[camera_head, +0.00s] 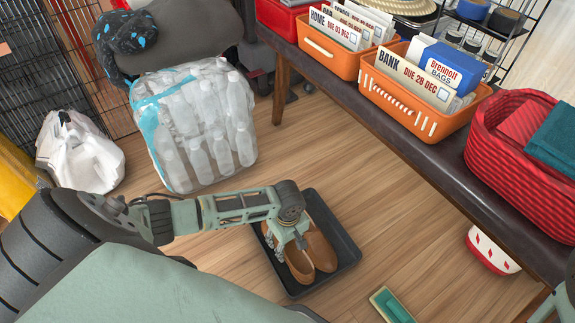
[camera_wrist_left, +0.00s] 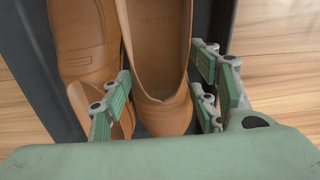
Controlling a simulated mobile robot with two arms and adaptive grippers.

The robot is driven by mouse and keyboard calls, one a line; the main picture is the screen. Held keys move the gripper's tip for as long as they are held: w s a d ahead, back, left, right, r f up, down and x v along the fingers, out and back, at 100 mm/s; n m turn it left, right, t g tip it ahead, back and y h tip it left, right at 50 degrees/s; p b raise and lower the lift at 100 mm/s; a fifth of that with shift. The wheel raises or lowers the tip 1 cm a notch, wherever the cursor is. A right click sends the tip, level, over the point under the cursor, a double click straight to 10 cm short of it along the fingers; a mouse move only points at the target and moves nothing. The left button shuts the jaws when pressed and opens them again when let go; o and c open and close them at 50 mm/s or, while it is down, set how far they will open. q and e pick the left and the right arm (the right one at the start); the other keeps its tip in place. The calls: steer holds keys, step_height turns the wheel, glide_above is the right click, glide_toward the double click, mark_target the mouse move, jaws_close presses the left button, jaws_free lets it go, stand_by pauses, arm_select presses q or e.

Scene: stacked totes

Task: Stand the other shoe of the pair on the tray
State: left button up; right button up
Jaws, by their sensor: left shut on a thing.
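Two brown slip-on shoes are at the dark tray (camera_head: 347,250) on the floor, close side by side. My left gripper (camera_head: 287,240) reaches down over the tray from the left. In the left wrist view, my left gripper (camera_wrist_left: 160,72) is shut on one shoe (camera_wrist_left: 155,45), with fingers on both its sides. The other shoe (camera_wrist_left: 82,30) lies just left of it there, inside the tray wall (camera_wrist_left: 32,70). My gripper and arm hide part of the shoes in the head view. I cannot tell whether the held shoe's sole touches the tray. My right gripper is not in view.
A dark bench (camera_head: 430,165) with orange bins (camera_head: 415,103) and a red basket (camera_head: 515,165) runs along the right. A wrapped bottle pack (camera_head: 195,125) and a white bag (camera_head: 80,155) stand behind. A green brush-like item (camera_head: 392,305) lies front right. Floor between is clear.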

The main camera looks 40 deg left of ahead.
mark_target(287, 247)
arm_select(q)
steer(key=shift+f, duration=0.5)
stand_by(0.3)
steer(key=o, duration=1.6)
steer(key=shift+r, duration=0.2)
step_height(287, 247, up, 12)
steer(key=shift+f, duration=0.2)
